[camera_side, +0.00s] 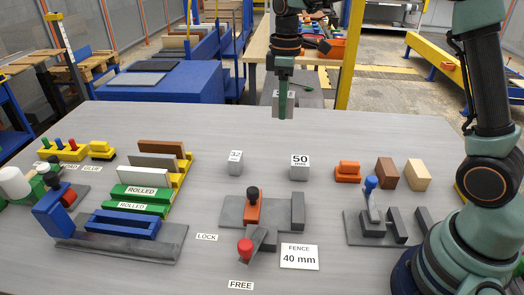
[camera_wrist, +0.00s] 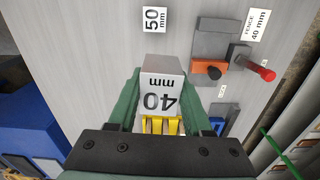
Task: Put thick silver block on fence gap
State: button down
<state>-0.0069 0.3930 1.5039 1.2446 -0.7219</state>
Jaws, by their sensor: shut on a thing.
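My gripper (camera_side: 283,108) is shut on a silver block marked 40 mm (camera_wrist: 162,92), held high above the back of the table. Its green fingers flank the block in the wrist view. Another silver block marked 50 mm (camera_side: 299,167) stands on the table, and its label shows in the wrist view (camera_wrist: 155,19). A smaller silver block (camera_side: 235,163) stands left of it. The grey fence fixture (camera_side: 235,212) has an orange slider (camera_side: 252,208) with a black knob and a grey upright block (camera_side: 297,212) at right. A gap lies between them. A card reads FENCE 40 mm (camera_side: 299,256).
A red-knobbed lever (camera_side: 246,247) sits in front of the fence, between LOCK and FREE labels. An orange block (camera_side: 347,171) and brown blocks (camera_side: 387,173) stand at right. A blue tray (camera_side: 124,225) and rolled green pieces lie left. The table behind the silver blocks is clear.

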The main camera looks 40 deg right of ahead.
aim_at(278, 175)
jog(key=shift+w, duration=0.3)
jog(key=shift+w+f+n, duration=0.1)
jog(key=shift+f+n, duration=0.2)
jog(key=shift+f, duration=0.1)
notch_tip(278, 175, down, 19)
jog(key=shift+f, duration=0.1)
jog(key=shift+c, duration=1.6)
grip_release()
jog(key=shift+f, duration=0.2)
jog(key=shift+r, duration=0.1)
